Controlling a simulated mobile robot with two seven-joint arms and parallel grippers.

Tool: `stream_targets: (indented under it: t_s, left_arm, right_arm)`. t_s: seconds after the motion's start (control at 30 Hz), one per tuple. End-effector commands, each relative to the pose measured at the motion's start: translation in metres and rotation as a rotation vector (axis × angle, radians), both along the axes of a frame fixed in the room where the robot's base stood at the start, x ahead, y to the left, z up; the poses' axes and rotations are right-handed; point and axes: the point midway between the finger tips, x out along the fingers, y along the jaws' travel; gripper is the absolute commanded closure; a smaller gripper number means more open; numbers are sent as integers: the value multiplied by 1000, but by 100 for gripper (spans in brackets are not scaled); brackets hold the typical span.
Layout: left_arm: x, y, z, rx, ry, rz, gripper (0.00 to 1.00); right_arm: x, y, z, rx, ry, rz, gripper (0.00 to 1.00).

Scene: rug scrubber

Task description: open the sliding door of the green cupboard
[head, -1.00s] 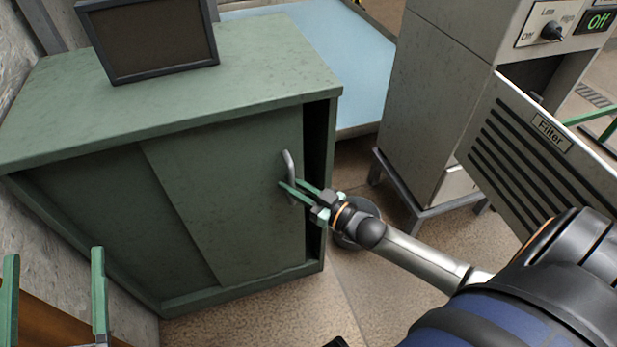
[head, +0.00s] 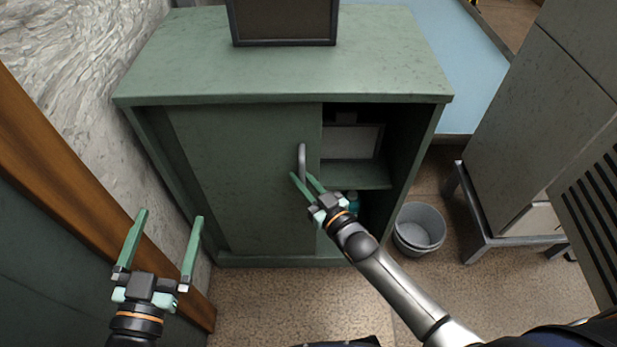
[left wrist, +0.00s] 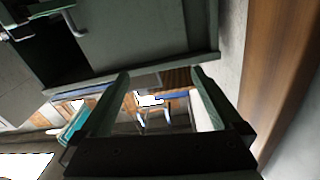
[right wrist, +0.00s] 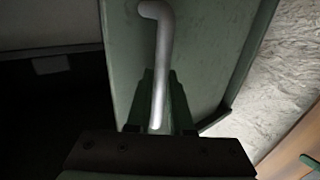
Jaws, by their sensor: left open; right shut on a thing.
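The green cupboard (head: 290,78) stands ahead of me in the head view. Its sliding door (head: 240,170) is at the left, and the right side of the front is open, showing a shelf (head: 358,174) inside. The grey bar handle (head: 302,156) is upright near the door's right edge. My right gripper (head: 309,180) is shut on the lower part of the handle; the right wrist view shows the handle (right wrist: 160,60) running down between its fingers. My left gripper (head: 168,222) is open and empty, low at the left, in front of the cupboard and apart from it.
A dark-framed panel (head: 284,22) stands on the cupboard top. A grey bucket (head: 419,228) is on the floor to the right, beside a grey machine (head: 535,140). A wooden beam (head: 60,150) and rough wall (head: 75,55) lie close at left.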

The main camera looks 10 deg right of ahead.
Motion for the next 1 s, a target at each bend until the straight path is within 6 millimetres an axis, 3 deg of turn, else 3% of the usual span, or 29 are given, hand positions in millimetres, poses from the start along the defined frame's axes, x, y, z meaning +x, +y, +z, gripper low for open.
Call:
stream_targets:
  t_s: [0.17, 0.2, 0.3, 0.7, 1.0]
  left_arm:
    - [0, 0, 0, 0, -1, 0, 0]
    - [0, 0, 0, 0, -1, 1, 0]
    - [0, 0, 0, -1, -2, 1, 0]
    - [0, 0, 0, -2, 14, 2, 0]
    - [-15, 2, -75, 2, 319, 29, 0]
  right_arm:
    - [-1, 1, -1, 1, 1, 3, 100]
    - [-1, 1, -1, 1, 1, 3, 78]
    - [-1, 1, -1, 1, 1, 2, 68]
    - [-8, -3, 0, 0, 2, 0, 68]
    - [-52, -19, 1, 0, 4, 0, 68]
